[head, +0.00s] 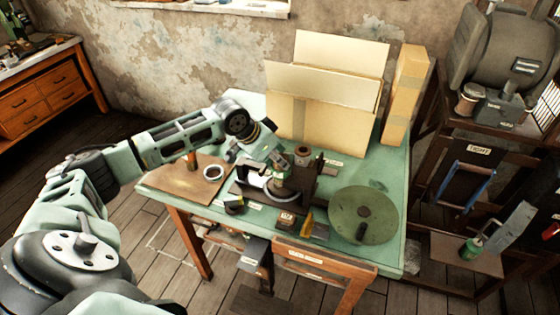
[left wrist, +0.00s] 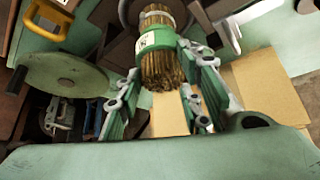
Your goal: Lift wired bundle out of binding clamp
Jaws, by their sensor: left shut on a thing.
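The wired bundle (left wrist: 160,68) is a thick bunch of brown strands with a green band around it. It shows in the left wrist view between the two fingers of my left gripper (left wrist: 160,95), which is shut on it. Beyond the band, the bundle meets a pale ring at the dark binding clamp (left wrist: 118,48). I cannot tell how deep it sits there. In the head view my left gripper (head: 272,160) reaches down over the clamp (head: 308,182) on the green table, and mostly hides the bundle. My right gripper is not in view.
A green handwheel disc (head: 375,205) lies at the table's right front. Cardboard sheets (head: 320,110) and a tall carton (head: 405,90) stand at the back. A brown board (head: 185,182) lies at the left. A yellow piece (head: 307,223) is at the front.

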